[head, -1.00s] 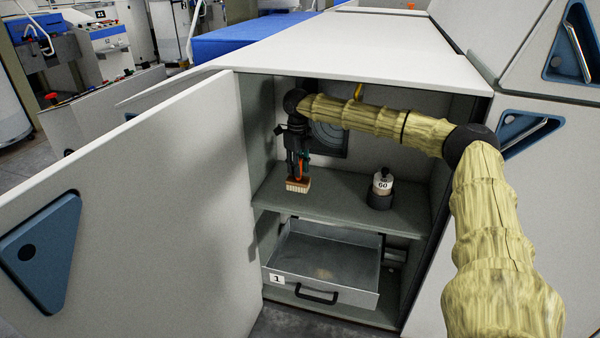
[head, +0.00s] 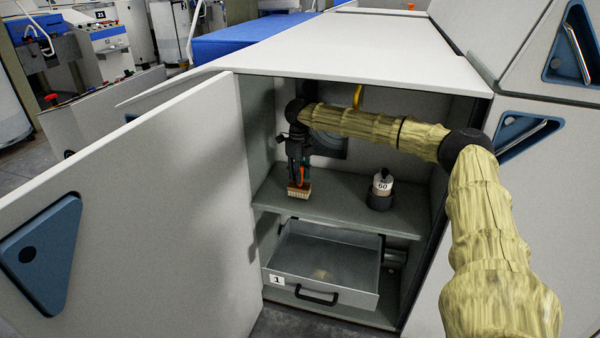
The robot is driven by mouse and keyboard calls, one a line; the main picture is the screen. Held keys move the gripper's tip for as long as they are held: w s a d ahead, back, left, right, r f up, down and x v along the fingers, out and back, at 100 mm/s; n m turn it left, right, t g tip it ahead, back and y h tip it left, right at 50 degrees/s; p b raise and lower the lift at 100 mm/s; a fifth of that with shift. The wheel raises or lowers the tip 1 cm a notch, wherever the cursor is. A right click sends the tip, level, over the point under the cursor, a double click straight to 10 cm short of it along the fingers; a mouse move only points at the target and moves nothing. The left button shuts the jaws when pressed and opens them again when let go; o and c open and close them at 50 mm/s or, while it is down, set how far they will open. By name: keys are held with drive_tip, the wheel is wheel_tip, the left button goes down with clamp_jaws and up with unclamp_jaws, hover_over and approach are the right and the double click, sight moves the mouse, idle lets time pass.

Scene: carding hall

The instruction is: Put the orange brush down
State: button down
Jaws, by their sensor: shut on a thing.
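The orange brush (head: 298,190) is upright at the left of the cabinet's shelf (head: 340,208), with its pale bristles down. Its orange handle shows between the fingers of my gripper (head: 299,172). My gripper points down from above and is shut on the brush. The bristles are at the shelf's surface; I cannot tell whether they touch it or hang just above.
Below is a pulled-out metal drawer (head: 322,264) marked 1. The open cabinet door (head: 150,215) stands at the left. The shelf between brush and weight is clear.

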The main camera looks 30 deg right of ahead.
drive_tip(key=shift+f, duration=0.4)
drive_tip(key=c, duration=1.2)
unclamp_jaws()
drive_tip(key=shift+b, duration=0.4)
drive_tip(key=shift+r+b, duration=0.1)
drive_tip(key=shift+b, duration=0.2)
drive_tip(key=shift+r, duration=1.5)
drive_tip(key=shift+r+p, duration=1.3)
drive_tip(key=shift+r, duration=1.1)
